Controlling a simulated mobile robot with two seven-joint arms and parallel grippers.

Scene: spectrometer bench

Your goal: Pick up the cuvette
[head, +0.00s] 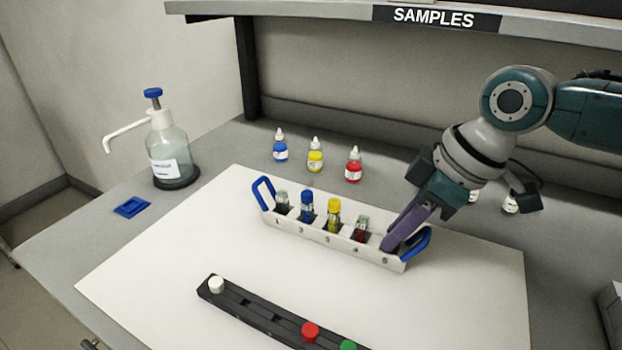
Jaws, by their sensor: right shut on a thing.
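A white rack (310,237) with numbered slots and blue end handles stands on the white mat. A clear cuvette (282,198) sits in slot 1, and a clear cuvette with red contents (361,228) in slot 4. A blue-capped vial (307,204) and a yellow-capped vial (333,212) stand between them. My right gripper (392,246) reaches down from the upper right, its purple fingers at slot 5, beside the right handle. It is shut on a cuvette there, which the fingers mostly hide. My left gripper is not in view.
Blue (280,151), yellow (315,160) and red (353,170) dropper bottles stand behind the rack. A pump bottle (168,150) and a small blue tray (132,206) are at left. A black strip (255,308) with coloured caps lies in front. The left mat is clear.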

